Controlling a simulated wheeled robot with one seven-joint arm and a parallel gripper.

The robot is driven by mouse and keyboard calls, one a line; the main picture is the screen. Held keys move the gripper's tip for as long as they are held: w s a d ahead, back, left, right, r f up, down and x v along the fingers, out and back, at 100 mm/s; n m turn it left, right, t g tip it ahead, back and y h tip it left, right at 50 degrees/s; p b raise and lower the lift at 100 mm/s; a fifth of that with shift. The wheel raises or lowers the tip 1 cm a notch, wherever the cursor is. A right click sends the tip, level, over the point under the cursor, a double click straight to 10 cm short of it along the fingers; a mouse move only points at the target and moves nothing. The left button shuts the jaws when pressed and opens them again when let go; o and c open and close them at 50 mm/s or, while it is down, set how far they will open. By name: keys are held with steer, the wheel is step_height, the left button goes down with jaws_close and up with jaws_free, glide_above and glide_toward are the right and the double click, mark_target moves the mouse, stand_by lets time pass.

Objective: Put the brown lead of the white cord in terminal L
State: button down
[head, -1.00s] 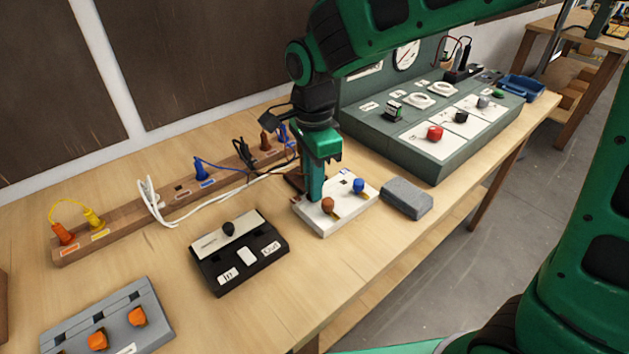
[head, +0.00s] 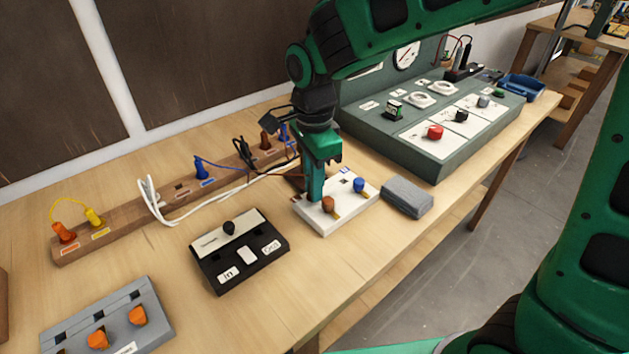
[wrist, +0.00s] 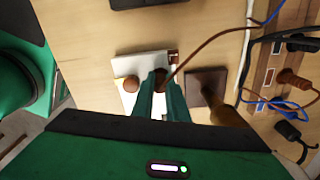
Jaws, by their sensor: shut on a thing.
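The white terminal block (head: 323,227) lies on the bench, with a brown knob (head: 328,204) and a blue knob (head: 359,185). My gripper (head: 316,198) points down over its left part, beside the brown knob. In the wrist view my gripper (wrist: 160,88) is shut on the end of the brown lead (wrist: 196,52), which curves away to the upper right. The white block (wrist: 140,64) and brown knob (wrist: 131,85) lie just beyond the fingers. The fingers hide the lead's tip, so I cannot tell whether it is inside a terminal. The white cord (head: 225,192) runs along the bench.
A dark brown square plate (wrist: 204,84) lies beside the block. A black switch box (head: 240,262) is at left and a grey block (head: 407,198) at right. A wooden rail (head: 135,223) with coloured plugs runs behind; a green-grey console (head: 430,160) stands at the back right.

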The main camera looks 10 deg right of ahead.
steer(key=shift+f, duration=0.2)
steer(key=c, duration=1.7)
jaws_free()
steer(key=shift+o, duration=0.2)
step_height(320, 180, up, 10)
steer(key=shift+w+r, duration=0.1)
steer(key=shift+r, duration=0.1)
steer(key=s+d+f+n, duration=0.1)
steer(key=s+d+n, duration=0.1)
steer(key=d, duration=0.9)
steer(key=s+d+f+n, duration=0.1)
steer(key=s+d, duration=0.1)
steer(key=d, duration=0.8)
steer(key=s+d+f+n, duration=0.2)
steer(key=s+d, duration=0.5)
steer(key=s, duration=0.1)
steer(key=s+d+f+n, duration=0.2)
steer(key=s+d+f, duration=0.1)
steer(key=s+d, duration=0.4)
steer(key=shift+s+d+f+n, duration=0.25)
steer(key=shift+s+n, duration=0.15)
steer(key=shift+s, duration=0.6)
